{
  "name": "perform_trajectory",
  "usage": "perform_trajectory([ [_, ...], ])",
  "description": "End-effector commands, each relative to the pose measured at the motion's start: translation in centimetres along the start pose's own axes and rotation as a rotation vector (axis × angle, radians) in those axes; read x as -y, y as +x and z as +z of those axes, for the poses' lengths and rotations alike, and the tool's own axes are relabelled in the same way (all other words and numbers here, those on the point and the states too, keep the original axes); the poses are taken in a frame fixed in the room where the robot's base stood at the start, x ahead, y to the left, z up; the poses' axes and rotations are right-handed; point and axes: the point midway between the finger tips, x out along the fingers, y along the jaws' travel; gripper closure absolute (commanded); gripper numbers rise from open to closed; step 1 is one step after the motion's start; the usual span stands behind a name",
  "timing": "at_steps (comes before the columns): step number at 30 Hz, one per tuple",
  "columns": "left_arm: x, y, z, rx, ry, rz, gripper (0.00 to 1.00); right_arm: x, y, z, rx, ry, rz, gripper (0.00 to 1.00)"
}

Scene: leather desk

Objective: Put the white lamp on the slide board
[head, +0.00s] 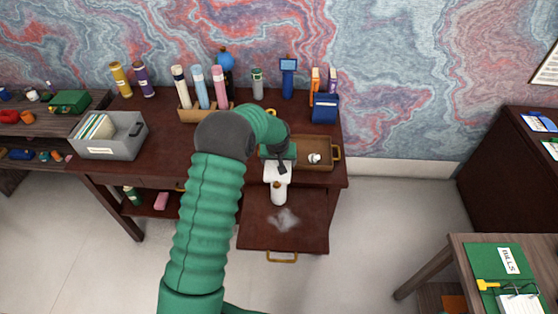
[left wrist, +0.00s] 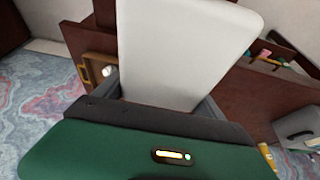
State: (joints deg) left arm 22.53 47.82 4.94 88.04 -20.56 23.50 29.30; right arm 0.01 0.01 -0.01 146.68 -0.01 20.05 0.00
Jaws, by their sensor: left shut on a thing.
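My left gripper (head: 279,163) reaches over the desk's front edge. It is shut on the white lamp (head: 277,174), whose pale body shows just below the fingers. In the left wrist view the lamp (left wrist: 180,50) is a large smooth white slab between the dark jaws. The slide board (head: 305,228) is a dark brown panel pulled out from the desk front, with a brass handle at its front edge. The lamp is over the board's back edge; I cannot tell if they touch. A small white and tan cylinder (head: 279,192) shows just below the lamp. My right gripper is not in view.
A wooden tray (head: 318,165) with a small white item sits right of my gripper. A grey file box (head: 108,140) stands at the desk's left. Bottles, a blue box (head: 325,108) and other items line the back. The slide board's front is clear except for a pale smudge.

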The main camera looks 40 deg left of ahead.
Motion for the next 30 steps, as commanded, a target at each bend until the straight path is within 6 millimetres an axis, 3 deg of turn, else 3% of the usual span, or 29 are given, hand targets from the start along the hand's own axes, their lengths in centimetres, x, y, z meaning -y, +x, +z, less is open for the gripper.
perform_trajectory([
  [5, 0.0, 0.2, 0.0, -0.001, 0.000, 0.000, 0.93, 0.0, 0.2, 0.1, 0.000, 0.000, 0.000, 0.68],
  [6, 0.0, 0.2, 0.1, 0.001, 0.000, -0.001, 0.17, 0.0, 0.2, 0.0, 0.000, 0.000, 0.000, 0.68],
  [10, 0.0, 0.2, 0.1, 0.001, 0.000, -0.001, 0.00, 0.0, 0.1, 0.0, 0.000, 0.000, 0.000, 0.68],
  [20, 0.0, -0.7, -0.1, -0.001, 0.000, -0.001, 0.00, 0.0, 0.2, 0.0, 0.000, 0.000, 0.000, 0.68],
  [30, 0.0, -8.9, -0.1, -0.005, 0.000, 0.000, 0.00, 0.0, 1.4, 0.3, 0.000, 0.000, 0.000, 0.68],
])
